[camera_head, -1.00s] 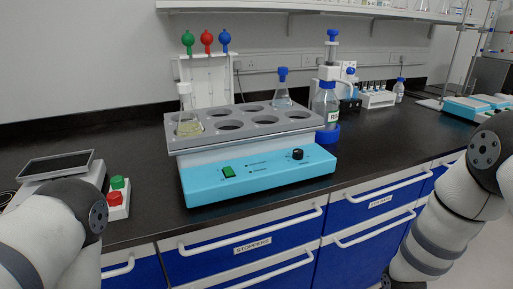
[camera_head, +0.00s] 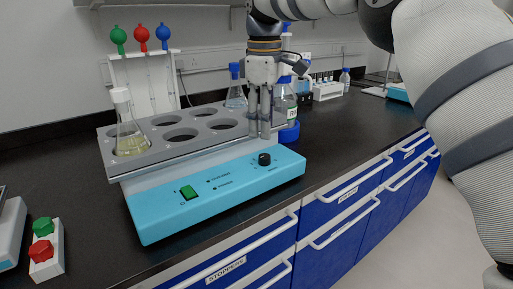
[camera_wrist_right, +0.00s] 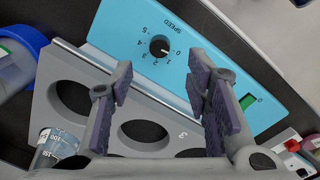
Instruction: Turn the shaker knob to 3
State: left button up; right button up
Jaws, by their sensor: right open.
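The shaker (camera_head: 215,195) is a light blue box with a grey rack of round holes on top. Its black speed knob (camera_head: 264,159) is at the right of the front panel. In the right wrist view the knob (camera_wrist_right: 159,46) sits among the numbers 0 to 5, its white mark seeming to point towards 0. My right gripper (camera_head: 259,136) points down over the rack's right end, behind and above the knob. In the right wrist view its fingers (camera_wrist_right: 163,78) are apart and empty, not around the knob. My left gripper is out of view.
A flask of yellowish liquid (camera_head: 130,138) stands in the rack's left hole. A blue-capped flask (camera_head: 236,95) and bottle (camera_head: 284,105) are close behind my right gripper. The bench in front of the shaker is narrow.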

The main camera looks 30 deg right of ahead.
aim_at(264, 155)
jog(key=f, duration=0.7)
jog(key=shift+w+d+f, duration=0.1)
jog(key=shift+w+f, duration=0.1)
jog(key=shift+f, duration=0.2)
grip_shut()
